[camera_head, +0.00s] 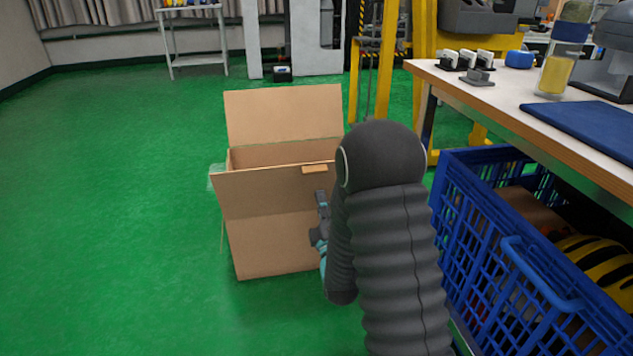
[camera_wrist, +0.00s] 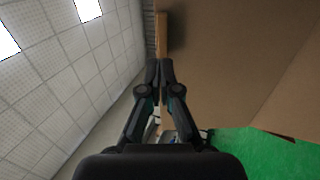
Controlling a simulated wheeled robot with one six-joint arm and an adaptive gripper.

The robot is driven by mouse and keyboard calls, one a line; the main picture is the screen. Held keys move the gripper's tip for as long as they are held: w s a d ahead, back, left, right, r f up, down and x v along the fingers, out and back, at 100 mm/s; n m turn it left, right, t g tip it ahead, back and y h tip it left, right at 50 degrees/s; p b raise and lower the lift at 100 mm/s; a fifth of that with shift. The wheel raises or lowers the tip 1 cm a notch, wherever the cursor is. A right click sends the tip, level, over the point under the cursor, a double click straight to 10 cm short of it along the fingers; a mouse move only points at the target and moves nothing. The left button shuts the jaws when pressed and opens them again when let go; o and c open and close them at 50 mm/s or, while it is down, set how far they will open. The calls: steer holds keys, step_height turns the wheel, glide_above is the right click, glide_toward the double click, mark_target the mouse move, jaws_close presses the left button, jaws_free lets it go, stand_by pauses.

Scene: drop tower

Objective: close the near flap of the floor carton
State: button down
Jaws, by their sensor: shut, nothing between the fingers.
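The floor carton (camera_head: 275,243) is a brown open-topped box standing on the green floor. Its far flap (camera_head: 284,115) stands up at the back. My gripper (camera_head: 321,212) is at the right part of the carton's near side, partly hidden by my arm. In the wrist view my gripper (camera_wrist: 160,66) is shut and empty, its tips close to the brown cardboard (camera_wrist: 225,60). I cannot tell whether they touch it.
A blue crate (camera_head: 480,230) holding a yellow-and-black item stands on the right, under a workbench (camera_head: 530,125). A yellow frame (camera_head: 432,60) stands behind the carton. The green floor (camera_head: 110,220) to the left is clear.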

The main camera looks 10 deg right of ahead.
mark_target(315, 172)
steer(key=x, duration=0.6)
stand_by(0.3)
